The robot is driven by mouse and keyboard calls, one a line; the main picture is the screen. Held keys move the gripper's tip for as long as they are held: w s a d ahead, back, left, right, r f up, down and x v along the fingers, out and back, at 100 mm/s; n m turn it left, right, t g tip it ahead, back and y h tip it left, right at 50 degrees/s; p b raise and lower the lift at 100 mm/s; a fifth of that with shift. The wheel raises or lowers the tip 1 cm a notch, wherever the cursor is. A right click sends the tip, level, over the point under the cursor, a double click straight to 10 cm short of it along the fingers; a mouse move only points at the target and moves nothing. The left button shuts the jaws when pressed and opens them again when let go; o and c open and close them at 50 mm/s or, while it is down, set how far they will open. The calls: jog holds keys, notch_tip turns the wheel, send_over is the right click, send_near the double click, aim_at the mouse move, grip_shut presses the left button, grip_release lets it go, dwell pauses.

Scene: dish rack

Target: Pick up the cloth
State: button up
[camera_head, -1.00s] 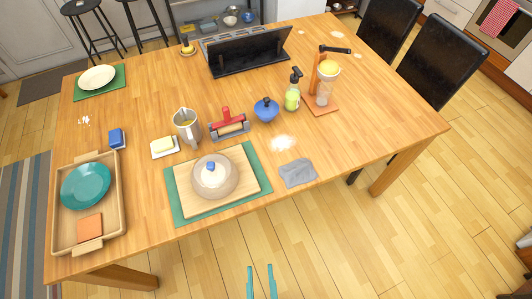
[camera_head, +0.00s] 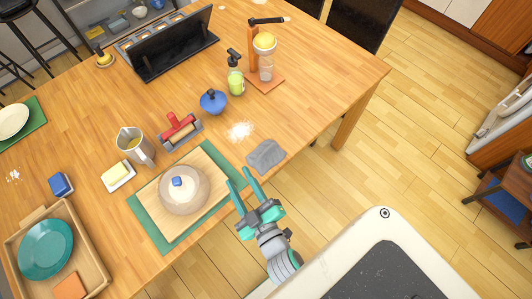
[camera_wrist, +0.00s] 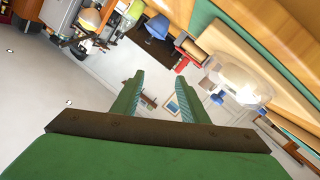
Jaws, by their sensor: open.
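The grey cloth (camera_head: 265,156) lies crumpled flat near the front edge of the wooden table (camera_head: 330,95), right of a patch of white powder. My gripper (camera_head: 240,180) is open and empty, with its two teal fingers pointing toward the table between the cutting board and the cloth. The fingertips are just left of and below the cloth in the head view. In the wrist view my gripper (camera_wrist: 160,95) shows its fingers apart with nothing between them. I cannot make out the cloth there.
A glass bowl (camera_head: 185,190) sits on a cutting board (camera_head: 215,165) over a green mat, close left of my gripper. A blue pot (camera_head: 213,101), a spray bottle (camera_head: 235,75) and a juicer (camera_head: 262,60) stand behind the cloth. The table's right front corner is clear.

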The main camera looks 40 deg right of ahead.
jog(key=w+d+r+m+g+h, duration=0.1)
jog(key=w+d+r+h, duration=0.2)
jog(key=d+r, duration=0.3)
jog(key=w+d+r+m+h, duration=0.2)
jog(key=w+d+r+h, duration=0.2)
jog(key=d, duration=0.4)
jog(key=w+d+r+m+g+h, duration=0.1)
jog(key=w+d+r+h, duration=0.25)
jog(key=d, duration=0.35)
jog(key=s+d+r+m+g+h, duration=0.2)
jog(key=s+d+r+m+g, duration=0.2)
jog(key=d+m+g, duration=0.3)
jog(key=s+d+r+m+g+h, duration=0.2)
jog(key=s+d+r+m+g, duration=0.25)
jog(key=d, duration=0.55)
jog(key=m+g+y, duration=0.3)
jog(key=m+y, duration=0.2)
jog(key=y, duration=1.3)
send_over(266, 151)
notch_tip(266, 151, down, 21)
jog(key=shift+h, duration=0.25)
notch_tip(266, 151, down, 10)
jog(key=shift+r, duration=0.1)
